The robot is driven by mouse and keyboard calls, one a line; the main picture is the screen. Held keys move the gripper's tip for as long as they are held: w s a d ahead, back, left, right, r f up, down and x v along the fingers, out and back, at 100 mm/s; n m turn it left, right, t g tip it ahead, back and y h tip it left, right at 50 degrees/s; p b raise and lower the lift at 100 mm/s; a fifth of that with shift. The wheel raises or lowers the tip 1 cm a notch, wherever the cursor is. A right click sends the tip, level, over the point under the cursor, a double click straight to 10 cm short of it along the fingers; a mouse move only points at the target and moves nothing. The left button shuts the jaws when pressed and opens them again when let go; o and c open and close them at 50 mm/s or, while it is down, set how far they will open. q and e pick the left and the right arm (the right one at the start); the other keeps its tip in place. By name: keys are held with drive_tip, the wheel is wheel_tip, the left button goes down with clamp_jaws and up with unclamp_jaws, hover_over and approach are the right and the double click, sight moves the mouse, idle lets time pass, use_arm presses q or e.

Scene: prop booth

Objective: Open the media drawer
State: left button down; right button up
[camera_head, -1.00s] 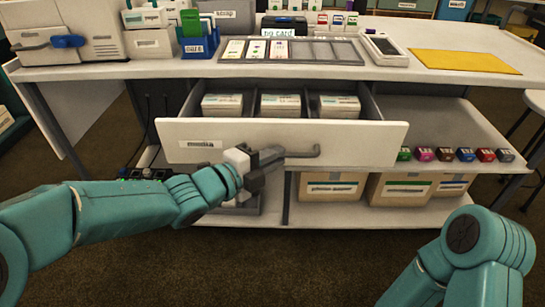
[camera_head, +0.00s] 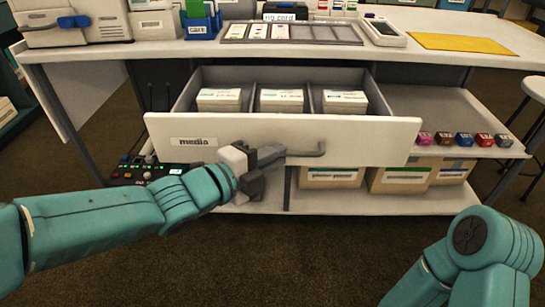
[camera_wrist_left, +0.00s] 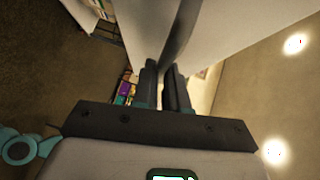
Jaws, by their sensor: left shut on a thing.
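The media drawer (camera_head: 355,135) stands pulled out from under the counter, its front labelled "media". Inside it lie three stacks of white cards (camera_head: 281,101) in separate compartments. A grey bar handle (camera_head: 308,153) runs across the drawer front. My left gripper (camera_head: 272,155) is at the handle's left part, shut on it. In the left wrist view the two fingers (camera_wrist_left: 163,88) close around the handle bar (camera_wrist_left: 178,45), with the white drawer front beyond. My right arm shows at the lower right of the head view, but its gripper is out of view.
The counter (camera_head: 300,50) above holds a card tray (camera_head: 290,33), a handheld device (camera_head: 384,31) and a yellow sheet (camera_head: 475,43). Small coloured blocks (camera_head: 464,139) line the right shelf, with cardboard boxes (camera_head: 331,177) below. A control panel (camera_head: 146,172) sits left, near my forearm. The floor in front is clear.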

use_arm(q)
drive_tip(key=shift+w, duration=0.1)
drive_tip(key=c, duration=1.2)
unclamp_jaws()
drive_tip(key=shift+o, duration=0.2)
drive_tip(key=shift+a, duration=0.1)
drive_tip(key=p+v, duration=0.5)
drive_tip(key=v, duration=1.1)
